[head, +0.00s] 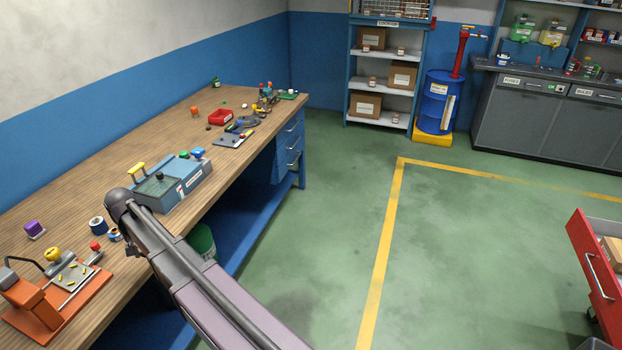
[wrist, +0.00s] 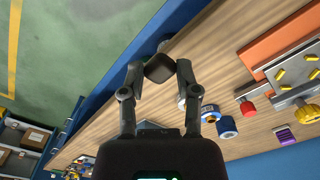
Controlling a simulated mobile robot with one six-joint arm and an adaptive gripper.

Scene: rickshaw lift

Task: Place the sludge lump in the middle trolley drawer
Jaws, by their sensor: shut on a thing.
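In the wrist view my gripper (wrist: 161,72) is shut on a small dark, rounded, blocky lump (wrist: 159,69), which I take to be the sludge lump. It is held between the two fingertips, with the wooden bench and its blue edge behind it. In the head view my arm reaches over the bench front, and the gripper and lump cannot be made out there. A red trolley drawer (head: 590,262) stands pulled out at the right edge of the head view, with a cardboard-coloured thing inside. Most of the trolley is out of frame, so I cannot tell which drawer this is.
The green floor between bench and trolley is clear.

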